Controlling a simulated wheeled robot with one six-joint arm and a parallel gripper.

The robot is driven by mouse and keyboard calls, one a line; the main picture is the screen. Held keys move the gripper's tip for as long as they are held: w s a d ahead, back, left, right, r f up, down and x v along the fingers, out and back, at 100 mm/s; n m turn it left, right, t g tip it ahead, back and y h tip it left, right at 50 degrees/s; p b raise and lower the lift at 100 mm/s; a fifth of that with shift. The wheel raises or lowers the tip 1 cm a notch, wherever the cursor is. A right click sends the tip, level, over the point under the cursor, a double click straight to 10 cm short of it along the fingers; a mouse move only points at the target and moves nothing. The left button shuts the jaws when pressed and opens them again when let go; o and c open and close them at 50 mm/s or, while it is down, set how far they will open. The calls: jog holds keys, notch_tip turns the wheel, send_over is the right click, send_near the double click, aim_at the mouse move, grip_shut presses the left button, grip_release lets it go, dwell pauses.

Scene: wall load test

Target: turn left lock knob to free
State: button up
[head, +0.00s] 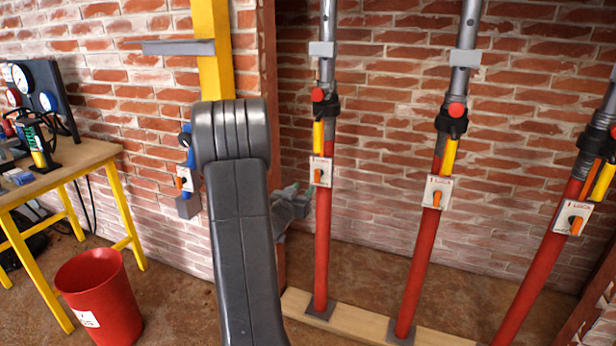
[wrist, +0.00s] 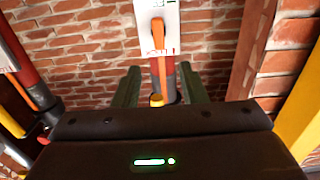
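The left lock knob (head: 318,176) is a small orange lever on a white plate (head: 328,163) on the left red strut (head: 323,235). In the wrist view the orange knob (wrist: 158,42) is near the top centre, its long side running along the strut, on the white plate (wrist: 143,20) with upside-down red lettering. My gripper (head: 290,205) is just left of the strut in the head view, partly behind my arm. In the wrist view my gripper (wrist: 160,87) has its two dark green fingers wide apart, with nothing between them; the knob lies beyond the tips, and I see no contact.
The middle strut (head: 418,255) and right strut (head: 540,260) carry similar plates and orange knobs. A wooden sill (head: 358,320) runs under the struts. A brown post and yellow column (head: 212,60) stand left. A red bucket (head: 103,295) and bench (head: 75,160) are farther left.

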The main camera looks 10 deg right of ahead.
aim_at(316, 175)
jog(key=x, duration=1.2)
jog(key=shift+w+d+b, duration=0.25)
jog(key=shift+d+b, duration=0.05)
jog(key=shift+b, duration=0.1)
grip_shut()
